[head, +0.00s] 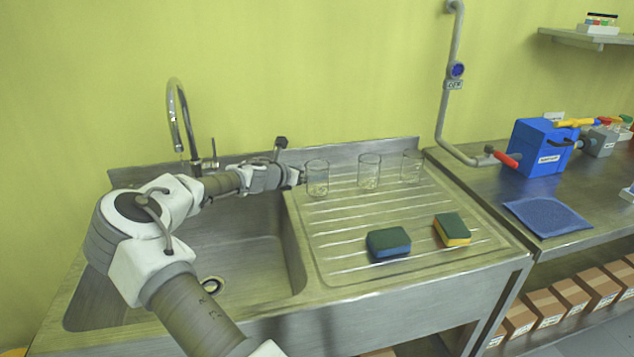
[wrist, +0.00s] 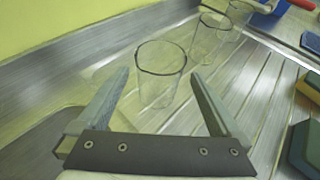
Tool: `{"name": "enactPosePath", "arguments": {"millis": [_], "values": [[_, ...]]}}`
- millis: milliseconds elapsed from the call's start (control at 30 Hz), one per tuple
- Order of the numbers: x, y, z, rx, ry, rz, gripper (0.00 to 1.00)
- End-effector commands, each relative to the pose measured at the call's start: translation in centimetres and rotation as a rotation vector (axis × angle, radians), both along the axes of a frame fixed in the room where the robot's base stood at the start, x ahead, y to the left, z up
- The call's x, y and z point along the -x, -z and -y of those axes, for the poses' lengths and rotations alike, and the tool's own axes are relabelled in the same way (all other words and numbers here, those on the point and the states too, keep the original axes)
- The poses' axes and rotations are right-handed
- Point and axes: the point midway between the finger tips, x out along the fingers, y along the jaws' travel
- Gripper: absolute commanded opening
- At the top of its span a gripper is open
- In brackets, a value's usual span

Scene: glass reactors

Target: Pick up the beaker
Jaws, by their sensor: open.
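Three clear glass beakers stand upright in a row at the back of the ribbed drainboard. The left beaker (head: 317,179) is nearest my gripper (head: 303,177); the middle beaker (head: 369,171) and the right beaker (head: 412,166) stand farther right. In the wrist view, my gripper (wrist: 162,98) is open, with one finger on each side in the picture. The nearest beaker (wrist: 160,74) shows between and just beyond the fingertips, its rim toward the camera. No contact with the glass is clear. The other two beakers (wrist: 212,36) show behind it, to the upper right.
A green-and-blue sponge (head: 388,243) and a green-and-yellow sponge (head: 452,229) lie at the front of the drainboard (head: 340,225). The sink basin (head: 245,255) and faucet (head: 180,115) are to the left. A metal back ledge (head: 345,153) runs behind the beakers.

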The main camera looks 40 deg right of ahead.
Motion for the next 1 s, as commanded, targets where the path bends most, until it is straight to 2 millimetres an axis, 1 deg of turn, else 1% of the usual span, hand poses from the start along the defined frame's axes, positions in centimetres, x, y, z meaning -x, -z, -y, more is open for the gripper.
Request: {"name": "enactPosePath", "arguments": {"millis": [133, 300, 433, 533, 733, 767, 800, 867, 1000], "values": [[-0.2, 0.5, 0.9, 0.001, 0.001, 0.0, 1.0], [-0.6, 1.7, 3.2, 0.001, 0.001, -0.001, 1.0], [-1.0, 2.2, 4.4, 0.0, 0.0, 0.0, 1.0], [-1.1, 2.3, 4.8, 0.0, -0.001, 0.001, 1.0], [-1.1, 2.3, 4.8, 0.0, -0.001, 0.0, 1.0], [-1.1, 2.3, 4.8, 0.0, -0.001, 0.0, 0.96], [-1.1, 2.3, 4.8, 0.0, -0.001, 0.0, 0.89], [-1.1, 2.3, 4.8, 0.0, -0.001, 0.0, 0.78], [-1.1, 2.3, 4.8, 0.0, -0.001, 0.0, 0.53]]}}
